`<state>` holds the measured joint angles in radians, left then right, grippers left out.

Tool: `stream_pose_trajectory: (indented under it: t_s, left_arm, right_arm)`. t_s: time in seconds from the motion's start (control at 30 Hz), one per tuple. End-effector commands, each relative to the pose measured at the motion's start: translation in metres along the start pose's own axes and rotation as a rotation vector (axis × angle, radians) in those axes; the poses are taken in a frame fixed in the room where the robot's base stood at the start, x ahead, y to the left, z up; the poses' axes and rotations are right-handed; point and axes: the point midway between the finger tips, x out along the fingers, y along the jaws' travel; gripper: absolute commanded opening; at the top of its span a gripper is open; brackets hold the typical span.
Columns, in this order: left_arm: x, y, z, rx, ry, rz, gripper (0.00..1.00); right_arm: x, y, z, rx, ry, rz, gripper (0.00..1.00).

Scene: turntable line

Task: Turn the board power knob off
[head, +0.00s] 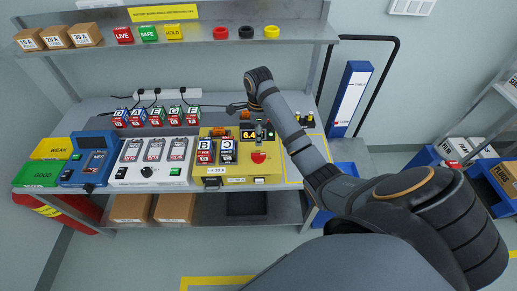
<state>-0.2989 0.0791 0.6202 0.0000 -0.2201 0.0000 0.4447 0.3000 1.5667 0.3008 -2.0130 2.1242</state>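The yellow board (212,183) stands at the front of the bench, right of the white charger unit. It has a lit display (249,134) reading 6.4, two labelled modules, one marked B (205,152), and a round red control (258,157). I cannot tell whether this red control is the power knob, nor its setting. My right arm reaches in from the lower right, and its wrist is above and behind the board. My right gripper (237,107) is small and dark there, apart from the red control; its fingers are unclear. My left gripper is out of view.
The white charger unit (150,183) has a black knob (147,171). Several lettered blocks stand behind it. A blue device (88,165) and green and yellow bins are at left. The upper shelf (200,41) overhangs the bench. A blue-framed panel (350,95) stands right.

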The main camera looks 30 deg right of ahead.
Motion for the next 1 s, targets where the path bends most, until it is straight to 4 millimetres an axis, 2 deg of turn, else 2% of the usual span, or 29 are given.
stream_pose_trajectory:
  t_s: [0.17,0.27,0.6,0.7,0.8,1.0]
  left_arm:
    - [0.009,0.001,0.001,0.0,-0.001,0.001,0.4]
    - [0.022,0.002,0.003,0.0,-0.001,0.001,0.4]
    - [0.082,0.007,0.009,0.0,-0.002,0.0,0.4]
    - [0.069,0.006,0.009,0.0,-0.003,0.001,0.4]
    - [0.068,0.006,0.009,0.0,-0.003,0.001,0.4]
    - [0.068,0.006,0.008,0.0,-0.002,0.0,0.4]
  right_arm:
    - [0.01,0.0,0.0,-0.002,0.0,0.0,0.39]
    - [0.023,0.0,0.0,-0.003,0.0,-0.001,0.39]
    - [0.091,0.001,0.0,-0.004,0.001,-0.001,0.39]
    - [0.096,0.001,0.0,-0.003,0.002,0.001,0.39]
    - [0.104,0.001,0.0,-0.004,0.002,0.0,0.39]
    - [0.106,0.0,0.0,-0.004,0.001,-0.002,0.39]
